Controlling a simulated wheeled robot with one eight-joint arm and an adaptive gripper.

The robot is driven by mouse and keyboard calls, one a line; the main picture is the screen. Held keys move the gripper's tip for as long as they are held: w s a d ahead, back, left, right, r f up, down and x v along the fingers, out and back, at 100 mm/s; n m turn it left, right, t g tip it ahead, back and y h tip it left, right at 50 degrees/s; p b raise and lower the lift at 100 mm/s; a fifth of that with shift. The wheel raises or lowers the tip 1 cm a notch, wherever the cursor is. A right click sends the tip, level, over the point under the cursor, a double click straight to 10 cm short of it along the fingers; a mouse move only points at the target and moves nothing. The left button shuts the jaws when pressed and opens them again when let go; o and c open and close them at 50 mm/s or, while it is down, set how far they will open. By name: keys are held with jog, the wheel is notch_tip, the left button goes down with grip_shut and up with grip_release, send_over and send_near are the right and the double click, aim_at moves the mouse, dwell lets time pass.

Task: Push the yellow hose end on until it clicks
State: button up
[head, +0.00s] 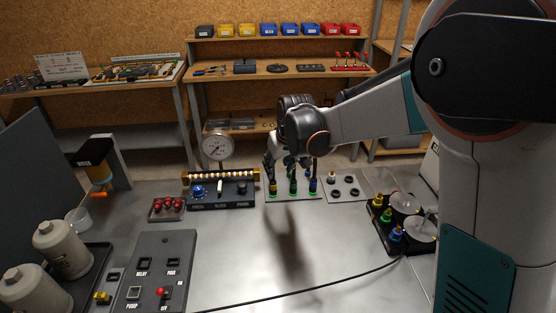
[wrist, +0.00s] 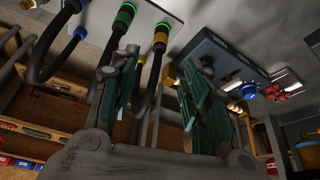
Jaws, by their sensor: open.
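The yellow hose end (head: 273,187) stands at the left of a row of hose ends on a small plate (head: 306,200). The green hose end (head: 293,187) and blue hose end (head: 313,187) are to its right. In the wrist view the yellow hose end (wrist: 161,40) meets the plate at a port with a green ring; whether it is fully seated I cannot tell. Its dark hose hangs between the fingers of my gripper (wrist: 160,85), which is open around it with gaps to the hose. The green (wrist: 125,17) and blue (wrist: 79,32) ends are beside it.
A panel with knobs (head: 222,197) and a pressure gauge (head: 217,145) stand left of the plate. Another plate with dark rings (head: 344,188) is close on the right. A black tray with coloured fittings (head: 387,238) is farther right.

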aim_at(274, 182)
jog(key=b+x, duration=0.3)
jog(key=x, duration=0.9)
jog(key=shift+w+f, duration=0.15)
jog(key=shift+f, duration=0.15)
grip_shut()
